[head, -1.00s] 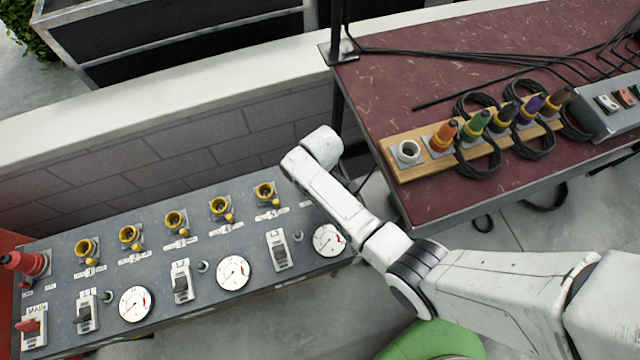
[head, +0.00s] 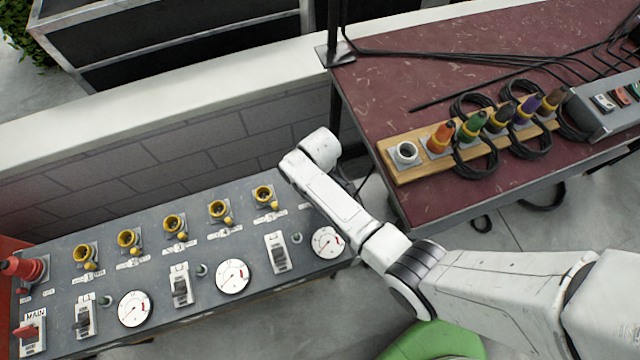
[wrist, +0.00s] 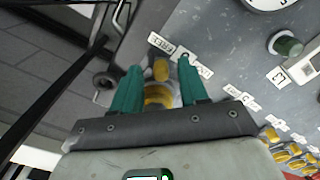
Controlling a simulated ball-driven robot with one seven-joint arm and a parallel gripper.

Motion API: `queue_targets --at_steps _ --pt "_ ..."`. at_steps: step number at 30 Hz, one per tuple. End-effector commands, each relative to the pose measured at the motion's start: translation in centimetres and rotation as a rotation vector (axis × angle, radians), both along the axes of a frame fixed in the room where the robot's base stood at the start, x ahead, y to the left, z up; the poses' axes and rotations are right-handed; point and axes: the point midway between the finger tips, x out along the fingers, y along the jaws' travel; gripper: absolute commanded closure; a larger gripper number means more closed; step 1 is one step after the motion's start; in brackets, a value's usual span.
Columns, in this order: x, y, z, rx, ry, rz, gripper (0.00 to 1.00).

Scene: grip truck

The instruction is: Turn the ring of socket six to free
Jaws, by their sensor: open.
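In the wrist view my gripper (wrist: 158,66) is open, with its two teal fingers on either side of a yellow socket ring (wrist: 157,94) and its yellow tab (wrist: 161,70). I cannot tell whether the fingers touch it. A small white label reading FREE (wrist: 161,42) lies just beyond the left fingertip, and another label sits near the right fingertip. The ring's lower part is hidden by my gripper. In the head view my arm covers this end of the grey panel (head: 140,215), and my gripper is hidden there.
Several other yellow sockets (head: 219,208) line the panel, with switches and round gauges (head: 232,276) in front. A low brick wall (head: 190,160) runs behind. A dark red table (head: 430,75) at right holds a wooden strip (head: 408,174) of coloured plugs with coiled cables.

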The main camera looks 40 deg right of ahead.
Motion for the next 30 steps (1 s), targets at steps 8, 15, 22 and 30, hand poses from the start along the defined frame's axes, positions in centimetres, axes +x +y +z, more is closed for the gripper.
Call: queue_targets --at_steps 8,15,22,30 --pt "0.1 0.0 2.9 0.000 -0.004 0.000 0.56" --pt "0.1 0.0 7.4 0.000 -0.004 0.000 0.56" --pt "0.1 0.0 10.2 0.000 -0.001 0.000 0.56" --pt "0.0 0.0 10.8 0.000 0.000 0.000 0.56"
